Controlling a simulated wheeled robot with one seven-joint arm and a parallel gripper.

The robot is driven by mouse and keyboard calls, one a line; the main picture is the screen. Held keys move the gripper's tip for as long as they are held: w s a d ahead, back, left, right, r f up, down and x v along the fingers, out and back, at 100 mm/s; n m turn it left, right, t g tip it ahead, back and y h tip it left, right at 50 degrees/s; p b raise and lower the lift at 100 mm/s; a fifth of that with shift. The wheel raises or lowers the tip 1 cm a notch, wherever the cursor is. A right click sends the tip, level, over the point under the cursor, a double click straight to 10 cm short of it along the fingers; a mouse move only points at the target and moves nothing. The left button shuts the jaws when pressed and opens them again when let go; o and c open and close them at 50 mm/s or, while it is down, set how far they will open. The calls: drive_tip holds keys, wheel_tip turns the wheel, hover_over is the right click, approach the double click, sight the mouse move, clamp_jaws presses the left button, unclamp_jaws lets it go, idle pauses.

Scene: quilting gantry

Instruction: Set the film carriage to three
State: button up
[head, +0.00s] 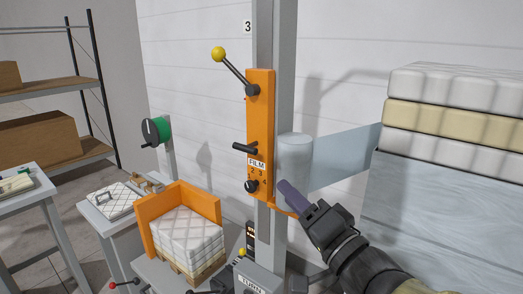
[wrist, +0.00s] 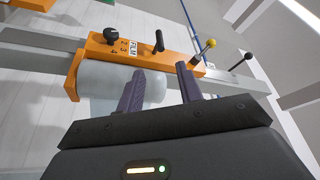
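The orange film carriage (head: 261,120) sits on a grey upright mast (head: 284,60); it also shows in the wrist view (wrist: 95,60). Its FILM plate (head: 257,163) has 2, 3 and 4 beside a black knob (head: 251,186); where the knob points is too small to tell. Above the plate is a black handle (head: 244,148), also in the wrist view (wrist: 158,42). A yellow-balled lever (head: 219,55) tilts up-left at the top. The carriage bears a grey film roll (head: 295,165). My gripper (head: 284,187) is right of the carriage's lower end; in the wrist view its fingers (wrist: 160,76) are apart and empty.
Film (head: 345,157) stretches from the roll to a wrapped quilt stack (head: 440,210) at right. A sign "3" (head: 247,27) is beside the mast top. More levers (head: 120,284) are low in front.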

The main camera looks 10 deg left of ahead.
drive_tip(key=shift+w+a+r, duration=0.1)
drive_tip(key=p, duration=0.8)
approach(244, 148)
drive_tip(key=p+x, duration=0.1)
drive_tip(key=x, duration=0.2)
drive_tip(key=p+x, duration=0.2)
drive_tip(key=x, duration=0.2)
drive_tip(key=p+x, duration=0.2)
drive_tip(key=x, duration=0.2)
drive_tip(key=shift+w+d+f, duration=0.2)
drive_tip(key=shift+w+f, duration=0.05)
drive_tip(key=shift+f, duration=0.1)
drive_tip(key=shift+s, duration=0.25)
drive_tip(key=shift+w+r, duration=0.1)
clamp_jaws()
